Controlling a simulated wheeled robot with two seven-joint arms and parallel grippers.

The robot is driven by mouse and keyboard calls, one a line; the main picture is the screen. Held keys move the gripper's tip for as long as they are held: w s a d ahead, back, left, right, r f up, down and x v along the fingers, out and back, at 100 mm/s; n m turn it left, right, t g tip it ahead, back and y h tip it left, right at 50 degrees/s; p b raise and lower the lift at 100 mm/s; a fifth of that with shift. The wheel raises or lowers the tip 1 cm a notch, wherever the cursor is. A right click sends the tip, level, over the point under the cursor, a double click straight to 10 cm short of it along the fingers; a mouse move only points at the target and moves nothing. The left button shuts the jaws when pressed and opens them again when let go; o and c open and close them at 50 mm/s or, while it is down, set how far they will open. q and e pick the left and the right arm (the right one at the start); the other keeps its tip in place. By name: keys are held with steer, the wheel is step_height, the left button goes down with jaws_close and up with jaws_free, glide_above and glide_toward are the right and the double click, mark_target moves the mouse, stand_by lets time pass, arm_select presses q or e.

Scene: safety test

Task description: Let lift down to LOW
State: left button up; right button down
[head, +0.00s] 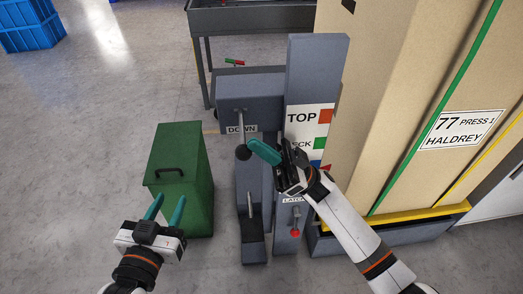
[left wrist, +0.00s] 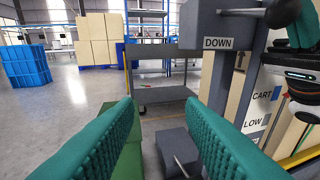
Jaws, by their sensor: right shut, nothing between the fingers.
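The grey lift (head: 315,70) stands at the centre. Its white level panel (head: 309,117) reads TOP by a red square and a partly hidden ECK by a green one. In the left wrist view, CART (left wrist: 262,95) and LOW (left wrist: 254,122) show lower on it. The lever marked DOWN (head: 241,129) hangs with a black knob (head: 243,153). A red knob (head: 295,233) sits under the LATCH label (head: 292,200). My right gripper (head: 264,152) is shut before the panel, its fingertips near the black knob; contact is unclear. My left gripper (head: 168,206) is open and empty, left of the lift.
A green bin (head: 180,150) stands left of the lift, close to my left gripper. A tall beige load (head: 400,80) labelled HALDREY is at the right. A grey cart (head: 250,20) stands behind. Blue crates (head: 30,25) are far left. The left floor is clear.

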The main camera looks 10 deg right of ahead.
arm_select(q)
steer(key=shift+w+d+r+t+h+b, duration=0.15)
steer(key=shift+r+t, duration=0.35)
steer(key=shift+r, duration=0.25)
steer(key=shift+s+d+r+t+h+b, duration=0.1)
steer(key=shift+r+t+h, duration=0.1)
steer(key=shift+r+t, duration=0.4)
steer(key=shift+w+d+r+t+h+b, duration=0.15)
steer(key=shift+r+t, duration=0.25)
steer(key=shift+r, duration=0.45)
arm_select(e)
steer(key=shift+f+n+g, duration=0.35)
steer(key=shift+n+g, duration=0.35)
stand_by(0.6)
